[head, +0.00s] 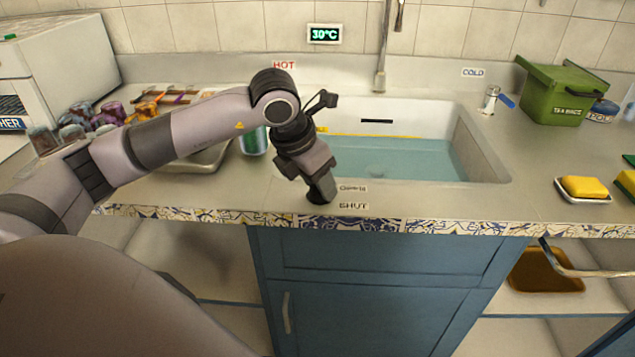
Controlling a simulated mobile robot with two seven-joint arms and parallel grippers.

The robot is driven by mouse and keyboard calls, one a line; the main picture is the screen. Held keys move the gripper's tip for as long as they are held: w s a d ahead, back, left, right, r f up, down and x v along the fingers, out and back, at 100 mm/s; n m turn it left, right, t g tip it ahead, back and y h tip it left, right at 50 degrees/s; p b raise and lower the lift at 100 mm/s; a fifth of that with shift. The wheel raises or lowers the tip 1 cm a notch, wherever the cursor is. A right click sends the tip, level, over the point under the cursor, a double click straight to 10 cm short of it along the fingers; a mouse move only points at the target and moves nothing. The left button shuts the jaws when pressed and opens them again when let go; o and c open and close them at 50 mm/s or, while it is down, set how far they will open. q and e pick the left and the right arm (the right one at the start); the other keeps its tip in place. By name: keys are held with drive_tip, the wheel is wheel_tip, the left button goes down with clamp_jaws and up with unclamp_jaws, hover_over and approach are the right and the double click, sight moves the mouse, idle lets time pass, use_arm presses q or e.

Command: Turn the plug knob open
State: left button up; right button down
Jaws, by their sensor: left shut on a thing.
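My left gripper (321,190) points down at the front edge of the counter, just left of the labels "OPEN" and "SHUT" (353,206). It is shut on a dark knob (318,199), the plug knob, which is mostly hidden under the fingers. Which label the knob points to cannot be told. The sink (487,150) behind it holds bluish water (395,160). My right gripper is not in view.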

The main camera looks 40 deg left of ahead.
use_arm(q)
drive_tip(key=shift+n, duration=0.4)
drive_tip(key=o, duration=1)
drive_tip(key=shift+s+r, duration=0.1)
drive_tip(key=shift+r, duration=0.1)
drive_tip(key=v, duration=0.6)
drive_tip(key=shift+s+r, duration=0.2)
drive_tip(key=shift+r, duration=0.2)
